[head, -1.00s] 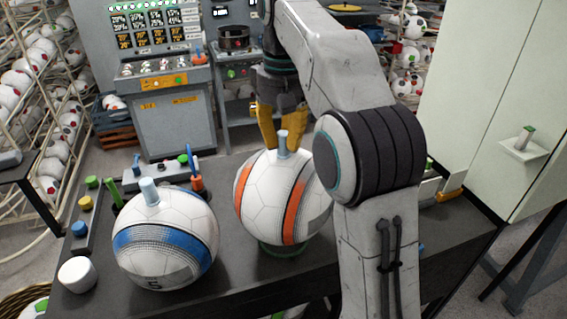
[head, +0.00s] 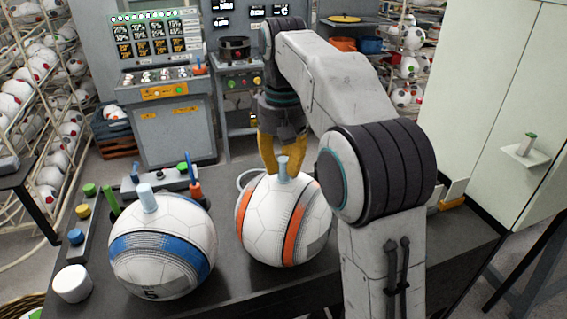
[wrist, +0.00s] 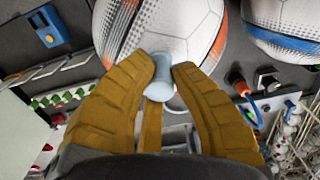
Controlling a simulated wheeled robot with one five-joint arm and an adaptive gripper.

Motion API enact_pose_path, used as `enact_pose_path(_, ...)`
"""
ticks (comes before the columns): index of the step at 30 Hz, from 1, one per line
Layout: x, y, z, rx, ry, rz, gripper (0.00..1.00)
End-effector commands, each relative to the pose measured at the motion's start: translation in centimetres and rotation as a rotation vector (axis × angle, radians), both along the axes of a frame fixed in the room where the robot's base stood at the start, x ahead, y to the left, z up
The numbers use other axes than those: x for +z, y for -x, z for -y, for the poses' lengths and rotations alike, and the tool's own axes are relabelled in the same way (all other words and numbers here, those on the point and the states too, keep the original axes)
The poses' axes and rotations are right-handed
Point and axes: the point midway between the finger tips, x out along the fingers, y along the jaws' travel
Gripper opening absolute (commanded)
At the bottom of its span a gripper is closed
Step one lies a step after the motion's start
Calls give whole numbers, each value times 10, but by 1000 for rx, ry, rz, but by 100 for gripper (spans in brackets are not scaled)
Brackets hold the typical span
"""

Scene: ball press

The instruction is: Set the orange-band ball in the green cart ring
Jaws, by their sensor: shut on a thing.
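The orange-band ball (head: 262,215) is white with orange and dark stripes and a light blue peg (head: 282,170) on top. It is at the middle of the dark table. My gripper (head: 281,163) is above the ball, its yellow fingers shut on the peg. In the wrist view the fingers flank the peg (wrist: 162,78), with the ball (wrist: 175,25) beyond. No green ring shows in the head view now; the space under the ball is hidden, and I cannot tell whether the ball touches anything below.
A blue-band ball (head: 163,246) with its own peg stands close on the left. A white cup (head: 72,284) and coloured knobs (head: 76,236) are at the table's left edge. A pale ring (head: 246,178) shows behind the orange-band ball. A white cabinet (head: 490,110) stands at the right.

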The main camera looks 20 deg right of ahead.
Motion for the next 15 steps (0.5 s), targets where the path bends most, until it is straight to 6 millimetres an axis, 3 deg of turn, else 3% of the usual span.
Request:
enact_pose_path(7, 0, 0, 0, 0, 0, 0, 40)
enact_pose_path(15, 1, 0, 0, 0, 0, 0, 40)
